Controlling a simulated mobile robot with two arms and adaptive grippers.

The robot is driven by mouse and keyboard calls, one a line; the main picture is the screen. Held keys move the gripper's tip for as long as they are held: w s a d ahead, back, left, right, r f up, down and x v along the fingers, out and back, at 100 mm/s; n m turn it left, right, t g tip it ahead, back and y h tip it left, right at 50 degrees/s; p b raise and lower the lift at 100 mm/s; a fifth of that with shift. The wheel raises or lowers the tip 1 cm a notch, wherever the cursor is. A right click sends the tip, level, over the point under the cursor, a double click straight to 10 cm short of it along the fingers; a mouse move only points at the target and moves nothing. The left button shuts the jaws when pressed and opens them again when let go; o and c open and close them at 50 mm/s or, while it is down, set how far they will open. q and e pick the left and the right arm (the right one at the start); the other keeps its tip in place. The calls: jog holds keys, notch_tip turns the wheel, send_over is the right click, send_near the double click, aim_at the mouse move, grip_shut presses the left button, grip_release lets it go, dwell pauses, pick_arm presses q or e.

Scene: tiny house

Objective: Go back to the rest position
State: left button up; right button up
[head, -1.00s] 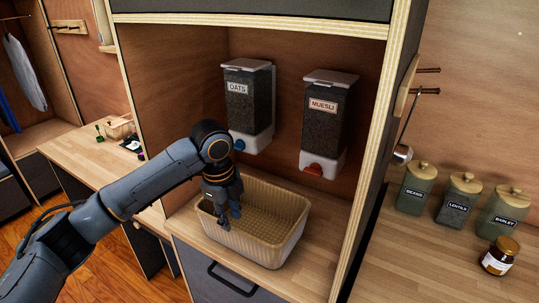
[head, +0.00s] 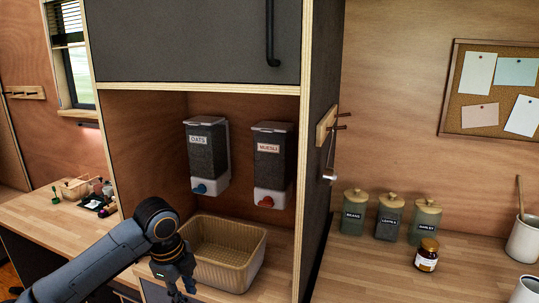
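My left gripper (head: 182,285) hangs low in the head view, in front of the left part of the beige basket (head: 248,277). Its fingers point down and are cut off near the bottom edge, so I cannot tell whether they are open. No held thing shows at them. The basket stands in the alcove below the OATS dispenser (head: 207,158) and the MUESLI dispenser (head: 273,165), and its visible inside looks empty. My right gripper is not in view.
The alcove's right side panel (head: 320,150) stands between the basket and the right counter. On that counter are labelled jars (head: 389,217), a small brown jar (head: 427,255) and a white crock (head: 524,240). Small items (head: 92,195) lie on the left counter.

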pick_arm(q)
jog(key=w+f+n+t+h, duration=0.1)
jog(key=w+f+n, duration=0.15)
jog(key=f, duration=0.65)
jog(key=w+f+n+h, duration=0.15)
jog(key=f+n, duration=0.25)
jog(key=f, duration=0.4)
jog(key=s+a+f+n+y, duration=0.1)
jog(key=s+f+n, duration=0.25)
jog(key=f, duration=0.75)
jog(key=s+a+f+n+y, duration=0.1)
jog(key=s+a+f+n, duration=0.3)
jog(key=f, duration=0.8)
jog(key=s+f+n, duration=0.1)
jog(key=s+f, duration=0.7)
jog(key=s, duration=0.2)
jog(key=s+f+n, duration=0.1)
jog(key=s+f, duration=0.3)
jog(key=s, duration=0.7)
jog(key=s+f+n+g+y, duration=0.1)
jog(key=s+f, duration=0.3)
jog(key=s, duration=0.7)
jog(key=s+f+n, duration=0.2)
jog(key=s+f, duration=0.2)
jog(key=s, duration=0.7)
jog(key=shift+s+d+f+g, duration=0.15)
jog(key=shift+s+d+g, duration=0.15)
jog(key=shift+s, duration=0.1)
